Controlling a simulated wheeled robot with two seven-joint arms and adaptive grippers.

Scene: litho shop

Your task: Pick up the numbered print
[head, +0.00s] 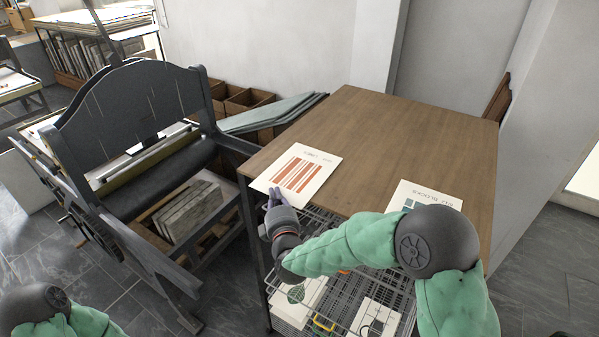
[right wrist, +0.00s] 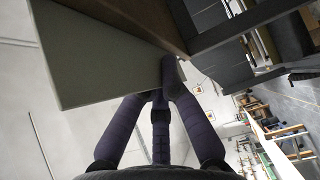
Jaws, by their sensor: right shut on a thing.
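A cream print with red-orange vertical stripes (head: 316,163) and small text lies on the wooden tabletop, its front left part reaching past the edge. My right gripper (head: 274,197) is at its near edge, shut on the sheet. In the right wrist view the fingers (right wrist: 163,88) meet at the edge of the pale sheet (right wrist: 95,60), seen from below. The wooden top's edge shows above it. A second print with green blocks (head: 407,193) lies near the right front edge, partly hidden by my right arm. My left gripper is out of view.
The table (head: 375,135) is otherwise bare across its middle and back. Below it, a wire rack (head: 340,250) holds more prints. A dark press (head: 130,130) stands close on the left. Wooden boxes (head: 245,100) sit behind, by the wall.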

